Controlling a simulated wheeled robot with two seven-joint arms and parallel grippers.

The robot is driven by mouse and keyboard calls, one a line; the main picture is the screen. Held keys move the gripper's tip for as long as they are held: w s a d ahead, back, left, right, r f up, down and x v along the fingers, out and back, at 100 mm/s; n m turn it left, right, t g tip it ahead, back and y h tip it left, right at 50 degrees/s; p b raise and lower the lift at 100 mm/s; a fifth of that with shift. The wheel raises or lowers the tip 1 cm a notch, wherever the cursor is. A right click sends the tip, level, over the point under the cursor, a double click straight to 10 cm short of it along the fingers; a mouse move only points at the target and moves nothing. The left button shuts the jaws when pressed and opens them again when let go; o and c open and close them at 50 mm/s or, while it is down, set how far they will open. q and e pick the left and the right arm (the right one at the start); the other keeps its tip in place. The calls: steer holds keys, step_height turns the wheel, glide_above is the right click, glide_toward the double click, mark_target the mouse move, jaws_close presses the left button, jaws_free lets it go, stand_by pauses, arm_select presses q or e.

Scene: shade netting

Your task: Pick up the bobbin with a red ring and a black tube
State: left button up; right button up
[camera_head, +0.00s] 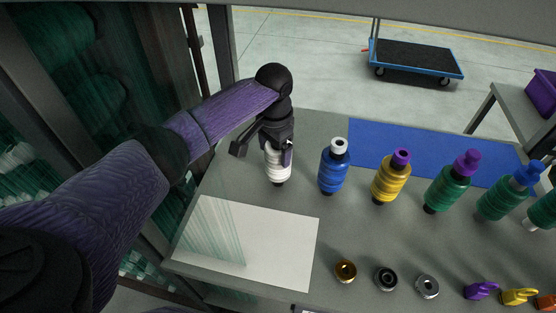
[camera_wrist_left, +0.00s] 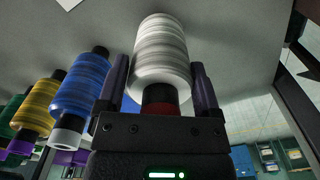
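A white bobbin (camera_head: 277,166) stands upright on the grey table in the head view, with black tube showing at its foot. In the left wrist view the white bobbin (camera_wrist_left: 162,55) has a black tube end and a dark red ring (camera_wrist_left: 160,107) close to my palm. My left gripper (camera_head: 279,147) is over its top from above. In the left wrist view the fingers of my left gripper (camera_wrist_left: 161,88) stand on both sides of the bobbin, with gaps between them and the tube. The gripper is open. My right gripper is not in view.
A blue bobbin (camera_head: 333,171) stands close to the right. A yellow bobbin (camera_head: 391,181) and several green ones (camera_head: 447,190) follow. A white sheet (camera_head: 250,243) lies in front, with a gold ring-shaped part (camera_head: 345,271) and others nearby. A blue mat (camera_head: 400,149) lies behind.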

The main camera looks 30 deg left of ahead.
arm_select(q)
jaws_close()
stand_by(0.3)
